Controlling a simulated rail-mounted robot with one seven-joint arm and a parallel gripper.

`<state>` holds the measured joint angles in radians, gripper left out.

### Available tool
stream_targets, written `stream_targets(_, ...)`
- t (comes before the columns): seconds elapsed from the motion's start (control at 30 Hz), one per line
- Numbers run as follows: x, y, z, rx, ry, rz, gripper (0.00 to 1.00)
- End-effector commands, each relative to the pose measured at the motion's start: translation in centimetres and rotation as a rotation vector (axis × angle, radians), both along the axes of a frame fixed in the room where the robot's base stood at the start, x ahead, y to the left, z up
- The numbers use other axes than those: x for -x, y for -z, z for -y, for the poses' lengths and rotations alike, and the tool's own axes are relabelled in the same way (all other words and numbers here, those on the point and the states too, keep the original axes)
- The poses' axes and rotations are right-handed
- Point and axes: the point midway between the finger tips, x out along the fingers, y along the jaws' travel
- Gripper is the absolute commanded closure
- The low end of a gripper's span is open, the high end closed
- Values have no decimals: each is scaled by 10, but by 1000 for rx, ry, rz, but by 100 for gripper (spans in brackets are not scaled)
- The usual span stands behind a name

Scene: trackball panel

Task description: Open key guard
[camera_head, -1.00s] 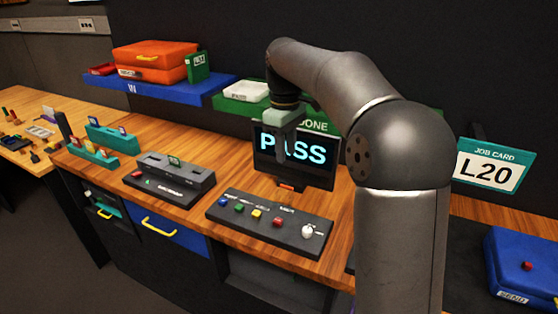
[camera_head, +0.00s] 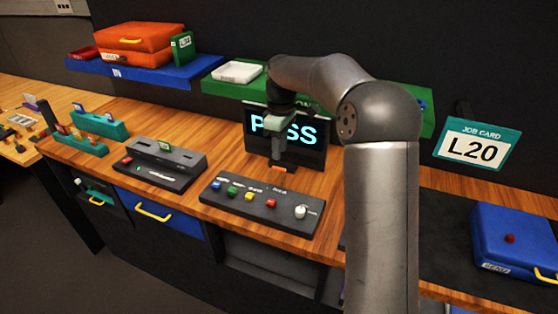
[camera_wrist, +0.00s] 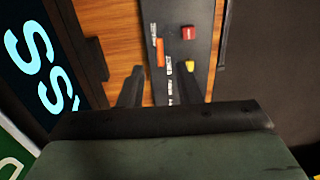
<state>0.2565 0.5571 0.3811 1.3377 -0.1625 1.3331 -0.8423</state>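My gripper (camera_head: 279,160) is in front of the lower part of the "PASS" screen (camera_head: 308,131), above the back edge of the button panel (camera_head: 232,208). In the wrist view my gripper (camera_wrist: 158,82) has its two fingers apart, with nothing held between them. The panel (camera_wrist: 205,15) lies below and beyond the fingertips. A red button (camera_wrist: 188,32) and a yellow button (camera_wrist: 190,65) show on it. An orange piece (camera_wrist: 160,52) lies between the fingers' directions; it also shows below the screen (camera_head: 281,169). I cannot pick out a key guard for certain.
A dark device (camera_head: 165,165) with a red button stands left of the panel. Teal holders (camera_head: 95,125) stand farther left. A blue case (camera_head: 515,240) lies at the right. A blue shelf (camera_head: 140,70) and a green shelf (camera_head: 225,87) run behind.

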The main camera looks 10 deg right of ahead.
Motion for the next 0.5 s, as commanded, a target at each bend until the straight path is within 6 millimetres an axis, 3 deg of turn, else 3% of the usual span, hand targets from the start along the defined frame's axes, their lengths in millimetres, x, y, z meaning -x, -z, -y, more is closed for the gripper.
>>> stream_targets(0.2, 2, 35, -2, 0, -1, -2, 69)
stream_targets(0.5, 3, 51, -2, 0, -1, 0, 69)
